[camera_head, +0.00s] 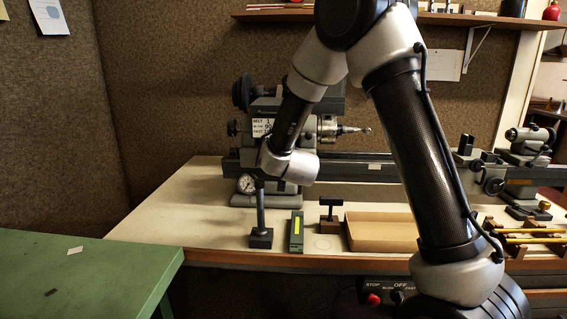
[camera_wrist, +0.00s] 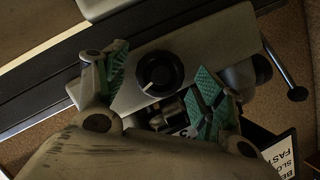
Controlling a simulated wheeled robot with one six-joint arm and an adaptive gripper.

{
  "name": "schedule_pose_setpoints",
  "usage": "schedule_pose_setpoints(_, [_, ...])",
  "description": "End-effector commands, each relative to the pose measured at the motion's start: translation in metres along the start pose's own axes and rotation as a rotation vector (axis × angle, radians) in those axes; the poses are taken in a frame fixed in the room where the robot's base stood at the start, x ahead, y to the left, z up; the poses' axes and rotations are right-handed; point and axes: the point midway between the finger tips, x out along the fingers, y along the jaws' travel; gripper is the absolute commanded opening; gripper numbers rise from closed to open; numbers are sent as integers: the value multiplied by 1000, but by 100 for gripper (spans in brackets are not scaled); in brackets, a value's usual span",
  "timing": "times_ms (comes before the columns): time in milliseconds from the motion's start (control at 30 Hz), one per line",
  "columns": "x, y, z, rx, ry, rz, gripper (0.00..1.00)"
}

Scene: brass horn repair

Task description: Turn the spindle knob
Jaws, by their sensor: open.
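In the wrist view a round black knob (camera_wrist: 160,73) with a white pointer line sits on a pale grey housing. It looks like the spindle knob on the lathe headstock (camera_head: 262,105). My gripper (camera_wrist: 161,84) is open, with one green-padded finger to each side of the knob in that view. Nothing is held between the fingers. I cannot tell how far the fingertips are from the knob. In the head view my wrist covers the headstock front, and the gripper and knob are hidden.
A dial gauge on a stand (camera_head: 261,232), a green box (camera_head: 296,232), a T-handled tool (camera_head: 331,214) and a shallow tray (camera_head: 381,232) stand in front of the lathe. A control panel with a red stop button (camera_head: 373,299) is below. The bench's left end is clear.

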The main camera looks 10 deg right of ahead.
Motion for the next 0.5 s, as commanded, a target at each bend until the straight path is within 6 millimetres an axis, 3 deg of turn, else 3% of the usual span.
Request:
schedule_pose_setpoints(133, [0,0,0,0,0,0,69])
schedule_pose_setpoints(400, [0,0,0,0,-1,0,23])
schedule_pose_setpoints(500, [0,0,0,1,-1,0,23])
